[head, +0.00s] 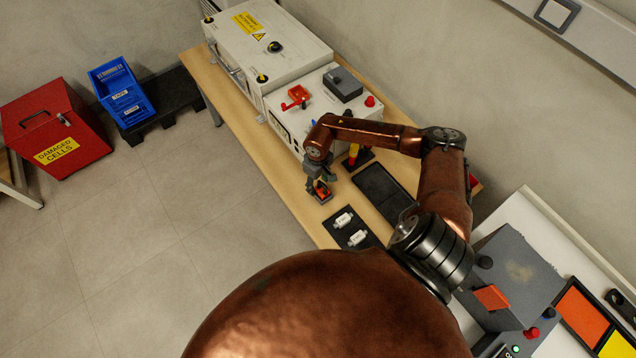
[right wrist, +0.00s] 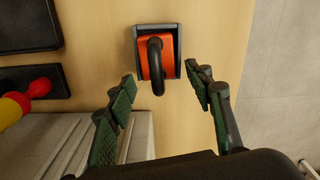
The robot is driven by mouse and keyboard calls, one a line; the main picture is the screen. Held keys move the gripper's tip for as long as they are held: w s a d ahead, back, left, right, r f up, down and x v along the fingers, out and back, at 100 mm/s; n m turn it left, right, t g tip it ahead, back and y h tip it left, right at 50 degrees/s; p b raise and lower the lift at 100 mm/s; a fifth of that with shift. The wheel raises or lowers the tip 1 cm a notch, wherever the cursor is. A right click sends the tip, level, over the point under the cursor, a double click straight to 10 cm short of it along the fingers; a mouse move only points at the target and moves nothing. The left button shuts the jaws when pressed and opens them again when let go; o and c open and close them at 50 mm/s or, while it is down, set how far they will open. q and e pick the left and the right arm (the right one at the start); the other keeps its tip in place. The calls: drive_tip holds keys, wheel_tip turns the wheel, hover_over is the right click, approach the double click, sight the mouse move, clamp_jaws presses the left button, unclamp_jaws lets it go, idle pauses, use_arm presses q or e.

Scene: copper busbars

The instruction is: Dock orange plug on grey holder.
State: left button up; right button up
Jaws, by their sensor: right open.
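The orange plug (right wrist: 146,68), with a black loop handle (right wrist: 156,72), sits inside the grey holder (right wrist: 176,52) on the wooden table in the right wrist view. The holder's frame surrounds the plug; I cannot tell how deeply it is seated. In the head view the plug (head: 322,192) shows small near the table's front edge, partly hidden by my gripper. My right gripper (right wrist: 165,88) is open and empty. Its fingers are apart, one on each side of the handle's line, just short of the plug and not touching it. My left gripper is not in view.
A white battery case (head: 262,45) and a white box (head: 308,85) stand behind on the table. A red-and-yellow tool (right wrist: 15,106) lies on a black base close by.

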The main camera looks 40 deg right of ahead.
drive_tip(key=shift+r, duration=0.25)
wheel_tip(320, 180, up, 12)
drive_tip(key=p, duration=0.1)
drive_tip(key=shift+f, duration=0.2)
wheel_tip(320, 180, down, 12)
drive_tip(key=shift+f+b, duration=0.25)
drive_tip(key=shift+b, duration=0.35)
wheel_tip(320, 180, up, 4)
drive_tip(key=shift+f+p, duration=0.2)
drive_tip(key=shift+p, duration=0.1)
drive_tip(key=shift+w+a+r, duration=0.1)
drive_tip(key=shift+w+r, duration=0.15)
drive_tip(key=shift+r, duration=0.1)
